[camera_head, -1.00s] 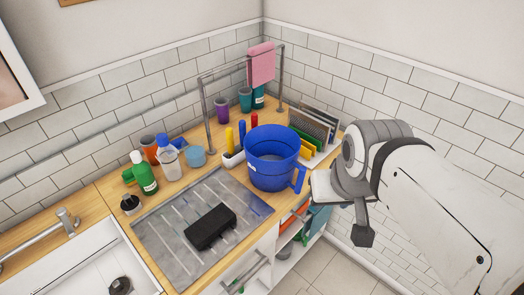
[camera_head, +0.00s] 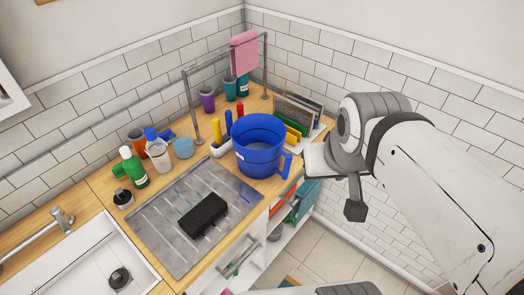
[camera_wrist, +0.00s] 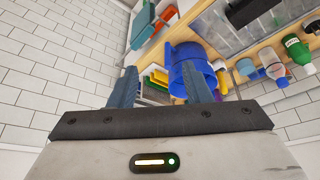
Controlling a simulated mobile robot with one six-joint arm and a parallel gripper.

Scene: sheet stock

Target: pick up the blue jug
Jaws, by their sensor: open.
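The blue jug (camera_head: 258,160) stands upright on the wooden counter at the right end of the grey draining board. Its open top faces up and its handle (camera_head: 286,166) points right, toward my arm. In the wrist view the jug (camera_wrist: 188,68) appears beyond my fingers, partly hidden by the right one. My gripper (camera_wrist: 160,85) is open, with its two blue-grey fingers apart and nothing between them. In the head view my gripper end is right of the jug and apart from it; its fingers are hard to make out there.
The draining board (camera_head: 172,237) carries a black block (camera_head: 203,214). A green bottle (camera_head: 135,168), a white bottle (camera_head: 158,155) and cups stand left of the jug. A rack of boards (camera_head: 298,115) stands behind it. A metal rail holds a pink cloth (camera_head: 243,52). Open shelves are below.

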